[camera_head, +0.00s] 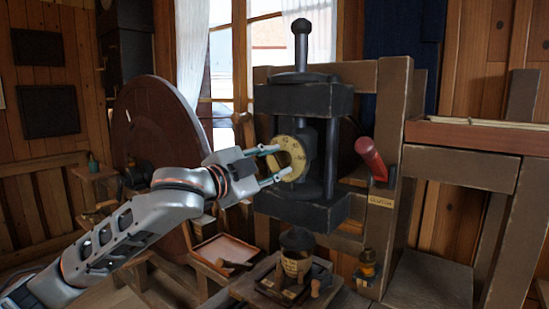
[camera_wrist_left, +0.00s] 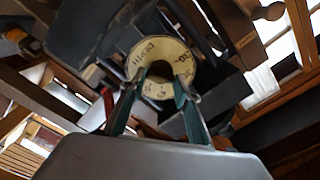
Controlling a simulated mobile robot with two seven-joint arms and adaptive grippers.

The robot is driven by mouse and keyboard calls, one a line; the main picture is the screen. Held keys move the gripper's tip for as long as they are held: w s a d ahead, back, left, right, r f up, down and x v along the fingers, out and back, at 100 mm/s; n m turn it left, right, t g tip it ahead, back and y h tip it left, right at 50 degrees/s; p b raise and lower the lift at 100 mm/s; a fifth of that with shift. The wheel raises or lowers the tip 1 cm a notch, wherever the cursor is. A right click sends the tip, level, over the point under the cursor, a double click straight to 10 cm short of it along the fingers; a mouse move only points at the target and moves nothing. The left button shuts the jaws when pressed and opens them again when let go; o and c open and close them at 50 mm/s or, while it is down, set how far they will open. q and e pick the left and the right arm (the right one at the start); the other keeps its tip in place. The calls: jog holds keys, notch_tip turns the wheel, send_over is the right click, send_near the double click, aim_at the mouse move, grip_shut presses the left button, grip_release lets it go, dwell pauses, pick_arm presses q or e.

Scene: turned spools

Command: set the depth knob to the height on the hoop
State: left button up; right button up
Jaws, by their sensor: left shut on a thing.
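The depth knob sits at the middle of a dark press (camera_head: 325,205). A cream dial (camera_head: 296,147) with dark numbers surrounds it, and the wrist view shows this dial (camera_wrist_left: 181,60) with what looks like "DEPTH" on it. My left gripper (camera_head: 282,162) reaches in from the left, its two fingers shut on the knob in front of the dial. In the wrist view the fingers (camera_wrist_left: 157,88) close in over the dial's centre; the knob itself is mostly hidden. A small banded wooden tub (camera_head: 296,265) with a dark top stands below the press; I cannot read its marks. My right gripper is not in view.
A red-handled lever (camera_head: 371,158) sticks out right of the press. A shallow tray (camera_head: 224,254) and a small bench with loose tools lie below my left arm. A large round brown disc (camera_head: 150,125) stands behind the arm. A wooden frame (camera_head: 470,170) closes off the right.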

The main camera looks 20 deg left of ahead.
pick_arm(q)
jog(key=shift+r+m+p, duration=0.1)
jog(key=shift+m+p, duration=0.65)
jog(key=shift+m, duration=1.15)
jog(key=shift+f+m, duration=0.2)
jog(key=shift+m, duration=1.2)
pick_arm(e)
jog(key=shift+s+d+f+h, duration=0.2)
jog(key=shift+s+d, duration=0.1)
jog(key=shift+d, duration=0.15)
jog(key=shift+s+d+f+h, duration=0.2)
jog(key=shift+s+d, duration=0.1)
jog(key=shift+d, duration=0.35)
pick_arm(q)
jog(key=o, duration=1.1)
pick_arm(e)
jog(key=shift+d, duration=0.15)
pick_arm(q)
jog(key=shift+o, duration=0.2)
